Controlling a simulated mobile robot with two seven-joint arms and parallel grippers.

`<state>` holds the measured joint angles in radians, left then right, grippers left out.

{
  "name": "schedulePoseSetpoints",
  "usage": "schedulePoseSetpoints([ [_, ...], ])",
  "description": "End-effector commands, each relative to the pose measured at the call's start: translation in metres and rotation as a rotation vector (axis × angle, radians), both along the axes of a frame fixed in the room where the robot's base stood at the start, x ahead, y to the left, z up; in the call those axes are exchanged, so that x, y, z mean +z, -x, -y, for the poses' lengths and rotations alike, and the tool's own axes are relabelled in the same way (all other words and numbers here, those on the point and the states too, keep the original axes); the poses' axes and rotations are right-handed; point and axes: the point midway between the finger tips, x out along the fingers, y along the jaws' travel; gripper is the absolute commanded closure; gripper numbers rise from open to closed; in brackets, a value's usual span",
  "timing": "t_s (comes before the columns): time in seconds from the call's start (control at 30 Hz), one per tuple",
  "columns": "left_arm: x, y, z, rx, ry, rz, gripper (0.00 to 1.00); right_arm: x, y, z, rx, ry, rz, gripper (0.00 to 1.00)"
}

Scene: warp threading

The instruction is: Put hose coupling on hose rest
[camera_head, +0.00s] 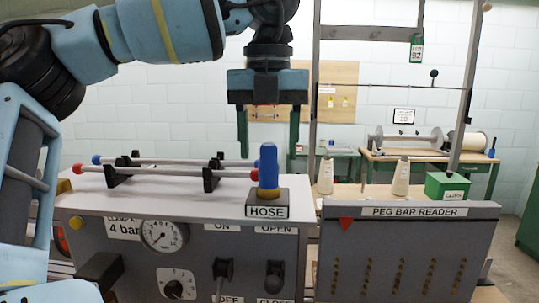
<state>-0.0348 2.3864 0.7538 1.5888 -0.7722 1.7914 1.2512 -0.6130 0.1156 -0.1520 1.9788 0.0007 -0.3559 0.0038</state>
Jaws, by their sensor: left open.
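The blue hose coupling (268,165) stands upright on the hose rest (267,211), a small block with a "HOSE" label on top of the grey machine. A tan or brass-coloured band shows at the coupling's lower end. My left gripper (268,150) points down above the coupling, with its two green fingers apart. One finger is on each side of the coupling's top in the picture, and nothing is held between them. I cannot tell the exact depth between fingers and coupling. My right gripper is not in view.
Two rods with red and blue ends (165,169) lie on black holders left of the coupling. The grey machine (85,225) has a gauge and switches in front. A peg bar reader panel (410,245), a green box (447,187) and pale cones are at right.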

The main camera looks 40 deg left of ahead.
Motion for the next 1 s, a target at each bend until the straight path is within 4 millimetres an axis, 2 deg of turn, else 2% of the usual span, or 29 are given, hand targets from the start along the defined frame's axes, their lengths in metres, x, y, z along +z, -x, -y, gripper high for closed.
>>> schedulePoseSetpoints([
  [0.2,0.033,-0.001,0.0,0.003,-0.002,0.001,0.44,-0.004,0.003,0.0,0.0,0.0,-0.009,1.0],
  [0.4,0.05,0.0,0.0,0.001,-0.001,-0.001,0.44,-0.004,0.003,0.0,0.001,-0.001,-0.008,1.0],
  [1.0,0.054,0.0,0.0,0.0,-0.001,-0.001,0.44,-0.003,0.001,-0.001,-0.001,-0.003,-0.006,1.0],
])
